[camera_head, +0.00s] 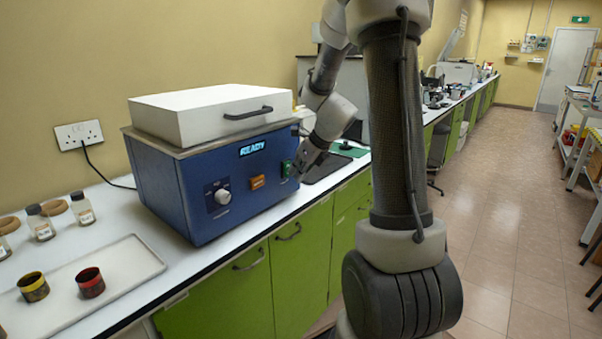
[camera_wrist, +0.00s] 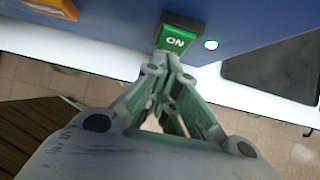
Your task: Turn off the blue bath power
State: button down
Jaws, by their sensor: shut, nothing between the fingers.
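The blue bath (camera_head: 236,180) stands on the bench with its white lid closed and a lit display (camera_head: 252,147) reading "READY". Its green power switch (camera_head: 287,169) is at the right end of the front face, partly beside my gripper. In the wrist view the green switch (camera_wrist: 178,37) reads "ON", and a small lit white light (camera_wrist: 211,44) is to its right. My gripper (camera_head: 297,172) is shut and empty, with its fingertips right at the lower edge of the switch. It also shows in the wrist view (camera_wrist: 166,62). I cannot tell whether the tips touch the switch.
An orange button (camera_head: 257,182) and a white knob (camera_head: 222,196) are on the bath's front, left of the switch. A tray (camera_head: 130,262) with two small cups and some bottles stand on the left. A dark flat plate (camera_head: 325,168) lies right of the bath.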

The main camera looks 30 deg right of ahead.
jog(key=shift+w+a+f, duration=0.15)
jog(key=shift+w+f, duration=0.1)
jog(key=shift+w, duration=0.05)
jog(key=shift+r, duration=0.9)
